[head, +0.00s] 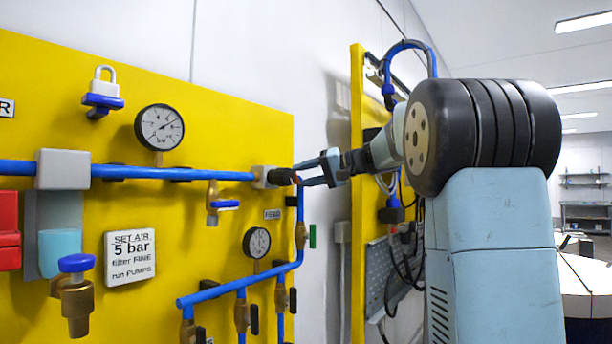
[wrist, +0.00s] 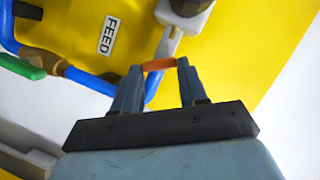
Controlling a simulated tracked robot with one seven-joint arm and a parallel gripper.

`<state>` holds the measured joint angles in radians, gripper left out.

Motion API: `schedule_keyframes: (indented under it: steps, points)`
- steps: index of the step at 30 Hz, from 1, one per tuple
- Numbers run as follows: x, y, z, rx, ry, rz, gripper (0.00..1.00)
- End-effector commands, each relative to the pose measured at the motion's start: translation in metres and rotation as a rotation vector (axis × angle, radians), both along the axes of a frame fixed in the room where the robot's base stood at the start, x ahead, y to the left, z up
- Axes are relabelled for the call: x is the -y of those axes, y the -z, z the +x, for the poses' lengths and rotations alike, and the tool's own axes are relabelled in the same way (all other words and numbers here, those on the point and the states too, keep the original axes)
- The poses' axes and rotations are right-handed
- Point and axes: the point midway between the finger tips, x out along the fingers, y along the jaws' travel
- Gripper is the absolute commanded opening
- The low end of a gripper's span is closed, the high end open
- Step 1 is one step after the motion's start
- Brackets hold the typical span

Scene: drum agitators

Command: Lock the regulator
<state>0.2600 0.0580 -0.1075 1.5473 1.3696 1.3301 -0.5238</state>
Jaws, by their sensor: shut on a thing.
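My gripper (head: 298,175) is at the right end of the upper blue pipe, beside a pale block with a dark round part (head: 280,177). In the wrist view its two fingertips (wrist: 158,65) are shut on a small orange piece (wrist: 157,65). A white and grey fitting (wrist: 180,18) lies just beyond that piece. I cannot tell whether they are joined. A grey block with a light-blue bowl (head: 60,245) below it sits on the upper pipe at the left; which part is the regulator is not clear.
The yellow panel (head: 200,110) carries two gauges (head: 160,128), blue pipes (head: 240,281) and several brass valves. A sign reading 5 bar (head: 130,257) is at its lower left. A second yellow frame (head: 357,200) with hoses stands close behind my arm.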

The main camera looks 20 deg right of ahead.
Motion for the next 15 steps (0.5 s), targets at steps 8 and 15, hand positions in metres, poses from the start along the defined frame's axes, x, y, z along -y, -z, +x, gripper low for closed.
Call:
schedule_keyframes:
  steps: [8,15]
  points:
    - [0.0051,0.0047,0.0024,-0.149,0.009,0.207,0.12]
    - [0.0054,0.0080,0.0025,-0.254,0.008,0.349,0.12]
